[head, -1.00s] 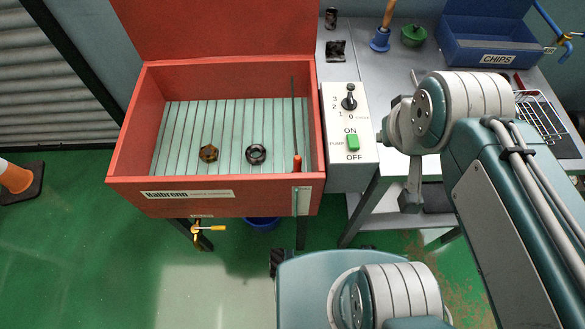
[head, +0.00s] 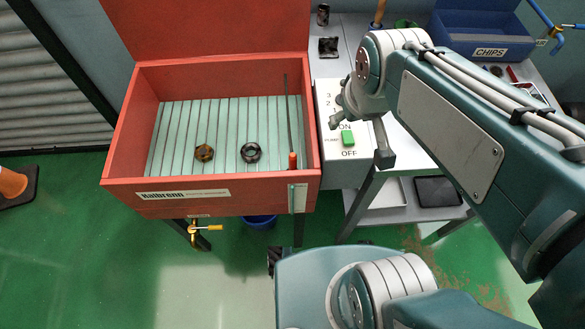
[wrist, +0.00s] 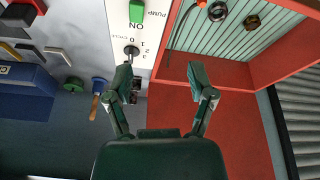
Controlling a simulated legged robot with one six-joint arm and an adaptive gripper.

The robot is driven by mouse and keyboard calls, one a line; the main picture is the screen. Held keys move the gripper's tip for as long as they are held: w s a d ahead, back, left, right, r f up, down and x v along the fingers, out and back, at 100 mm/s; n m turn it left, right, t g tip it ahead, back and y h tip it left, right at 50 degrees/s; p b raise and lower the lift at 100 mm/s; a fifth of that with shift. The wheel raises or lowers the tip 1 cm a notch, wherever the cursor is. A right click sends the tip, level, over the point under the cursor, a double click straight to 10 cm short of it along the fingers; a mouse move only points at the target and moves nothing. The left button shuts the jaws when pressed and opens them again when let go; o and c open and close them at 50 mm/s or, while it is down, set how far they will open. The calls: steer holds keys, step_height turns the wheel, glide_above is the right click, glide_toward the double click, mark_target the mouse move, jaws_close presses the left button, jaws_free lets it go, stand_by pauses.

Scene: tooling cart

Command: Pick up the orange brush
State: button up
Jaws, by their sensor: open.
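The orange brush (head: 292,160) lies in the red wash tank, along its right side. Its orange handle is toward the near wall and its long thin dark shaft runs toward the back. In the wrist view its dark shaft (wrist: 176,32) shows near the top edge, with the handle mostly cut off. My gripper (wrist: 161,75) is open with nothing between its fingers. It is over the area of the control panel and the tank's side, apart from the brush. In the head view the arm's end hangs over the control panel, right of the tank.
The red tank (head: 118,165) has raised walls and a raised lid. A hex nut (head: 204,152) and a dark ring (head: 250,152) lie on its ribbed floor. The control panel (head: 326,92) stands beside it. A blue CHIPS bin (head: 480,30) is at back right.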

steer(key=w+a+f+n+g, duration=0.25)
steer(key=w+a+f, duration=0.25)
steer(key=f, duration=0.3)
steer(key=n+g, duration=0.1)
steer(key=n, duration=0.3)
glide_toward(292, 163)
steer(key=shift+w+a+f, duration=0.25)
steer(key=shift+w+f, duration=0.45)
steer(key=shift+w, duration=0.15)
step_height(292, 163, down, 11)
steer(key=shift+s+d+r, duration=0.1)
steer(key=shift+d, duration=0.05)
jaws_close()
